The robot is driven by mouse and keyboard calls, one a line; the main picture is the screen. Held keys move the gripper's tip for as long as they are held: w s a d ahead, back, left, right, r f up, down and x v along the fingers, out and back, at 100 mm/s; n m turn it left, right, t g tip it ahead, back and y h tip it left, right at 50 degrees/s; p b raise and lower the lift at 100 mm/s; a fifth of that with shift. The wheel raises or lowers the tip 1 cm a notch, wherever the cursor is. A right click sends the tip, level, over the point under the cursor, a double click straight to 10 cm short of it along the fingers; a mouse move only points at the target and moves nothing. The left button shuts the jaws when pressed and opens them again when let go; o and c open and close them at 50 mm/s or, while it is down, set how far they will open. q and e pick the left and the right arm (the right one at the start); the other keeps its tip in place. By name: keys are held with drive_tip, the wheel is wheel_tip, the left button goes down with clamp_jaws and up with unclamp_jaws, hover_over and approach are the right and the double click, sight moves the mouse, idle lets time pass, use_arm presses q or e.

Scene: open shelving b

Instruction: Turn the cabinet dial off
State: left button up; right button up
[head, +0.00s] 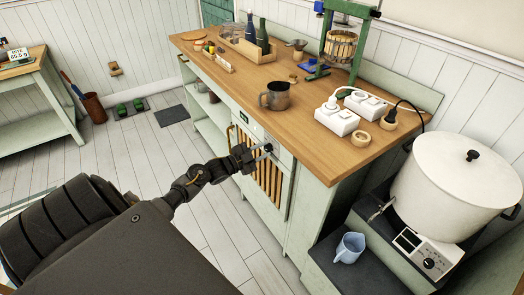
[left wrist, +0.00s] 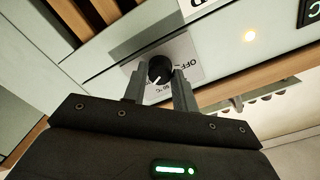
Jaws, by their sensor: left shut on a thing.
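The cabinet dial (left wrist: 160,70) is a round black knob on a white label plate on the cabinet's front panel. The word OFF is printed at its right, and a temperature mark in °C is below it. The dial's white pointer line points down and to the left in the left wrist view, away from OFF. My left gripper (left wrist: 158,80) is shut on the dial, one finger on each side. In the head view my left gripper (head: 262,151) is at the cabinet (head: 304,208) front, above the slatted door, and the dial is hard to make out there.
The wooden worktop (head: 236,84) above holds a metal mug (head: 277,96), bottles (head: 262,38) and white power sockets (head: 337,119). A large white pot (head: 455,185) and a blue jug (head: 350,247) stand at right. The floor at left is mostly clear.

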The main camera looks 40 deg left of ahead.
use_arm(q)
drive_tip(key=n+p, duration=0.1)
drive_tip(key=n, duration=0.2)
drive_tip(key=shift+r, duration=0.1)
drive_tip(key=n+p, duration=0.1)
drive_tip(key=n, duration=0.2)
drive_tip(key=n+p, duration=0.2)
drive_tip(key=n, duration=0.1)
drive_tip(key=shift+n, duration=0.3)
drive_tip(key=n+p, duration=0.1)
drive_tip(key=n, duration=0.2)
drive_tip(key=shift+n, duration=0.3)
drive_tip(key=n+p, duration=0.1)
drive_tip(key=n, duration=0.2)
drive_tip(key=shift+n+p, duration=0.3)
drive_tip(key=n+p, duration=0.1)
drive_tip(key=n, duration=0.2)
drive_tip(key=shift+n, duration=0.3)
drive_tip(key=n+p, duration=0.1)
drive_tip(key=n, duration=0.2)
drive_tip(key=shift+n, duration=1.3)
